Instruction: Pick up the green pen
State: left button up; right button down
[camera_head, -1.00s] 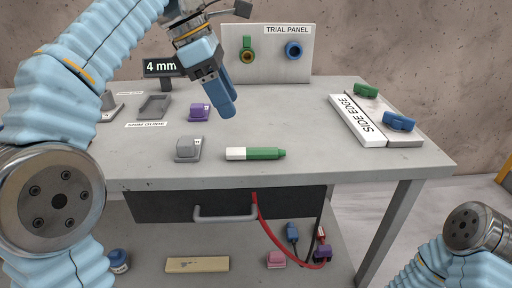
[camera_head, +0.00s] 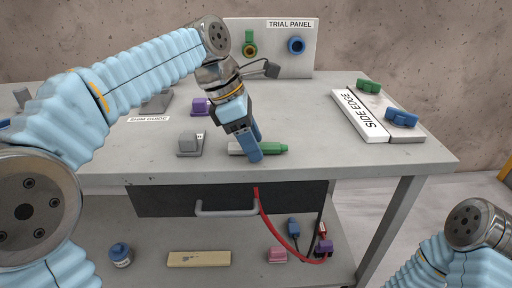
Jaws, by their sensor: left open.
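The green pen (camera_head: 275,148) lies flat near the front edge of the grey table (camera_head: 330,160). Its green end points right and its pale end is at the left, partly hidden behind my gripper. My left gripper (camera_head: 254,156) is open and points down over the middle of the pen, with its blue fingers in front of and across it. I cannot tell whether the fingers touch the pen. My right arm shows at the lower right, but its gripper is out of view.
A grey block (camera_head: 190,143) stands left of the pen, with a purple block (camera_head: 200,106) behind it. The SIDE EDGE board (camera_head: 360,116) lies at the right, and the TRIAL PANEL (camera_head: 273,60) stands at the back. Table surface right of the pen is clear.

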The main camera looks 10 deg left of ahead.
pick_arm(q)
grip_shut()
dwell(0.4)
